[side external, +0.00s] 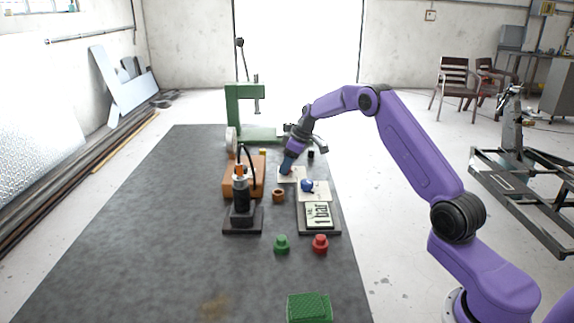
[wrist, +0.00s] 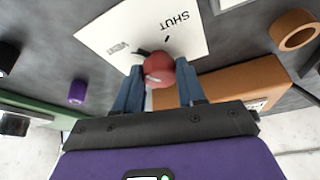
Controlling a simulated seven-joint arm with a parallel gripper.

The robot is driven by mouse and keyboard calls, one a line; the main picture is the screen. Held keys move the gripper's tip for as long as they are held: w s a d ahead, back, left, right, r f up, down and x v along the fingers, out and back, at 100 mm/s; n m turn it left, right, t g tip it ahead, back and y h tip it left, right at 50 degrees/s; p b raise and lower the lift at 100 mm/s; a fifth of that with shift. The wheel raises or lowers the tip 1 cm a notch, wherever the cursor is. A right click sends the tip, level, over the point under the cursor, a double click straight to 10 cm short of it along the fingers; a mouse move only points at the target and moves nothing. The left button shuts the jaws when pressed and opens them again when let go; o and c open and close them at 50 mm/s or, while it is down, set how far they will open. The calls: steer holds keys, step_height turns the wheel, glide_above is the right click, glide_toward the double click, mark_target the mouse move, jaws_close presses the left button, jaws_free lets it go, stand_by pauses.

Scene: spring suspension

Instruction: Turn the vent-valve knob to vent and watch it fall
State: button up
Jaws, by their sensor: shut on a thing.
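My gripper (side external: 286,168) reaches down onto a white plate (side external: 291,177) on the bench. In the wrist view, its blue fingers (wrist: 160,75) are shut on a round red knob (wrist: 159,70), one on each side. The plate (wrist: 190,25) reads SHUT and VENT. A black pointer (wrist: 143,52) sticks out of the knob towards the VENT label (wrist: 118,47). In the side external view the fingers hide the knob. A black cylinder unit with an orange top (side external: 240,197) stands upright on a dark base to the left. A readout (side external: 319,214) shows 1 bar.
A blue knob (side external: 307,185) sits on another white plate just nearer. An orange block (side external: 257,178) and brown ring (side external: 278,196) lie left of the gripper. A green press (side external: 245,133) stands behind. Green (side external: 281,245) and red (side external: 320,244) pieces stand in front. The bench's left side is clear.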

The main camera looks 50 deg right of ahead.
steer(key=shift+d+n+g+y, duration=0.1)
steer(key=shift+n+g+y, duration=0.3)
steer(key=shift+n, duration=1.1)
steer(key=o, duration=1.1)
steer(key=shift+c, duration=0.2)
steer(key=v, duration=1.7)
steer(key=shift+d+r, duration=0.15)
steer(key=shift+d, duration=0.05)
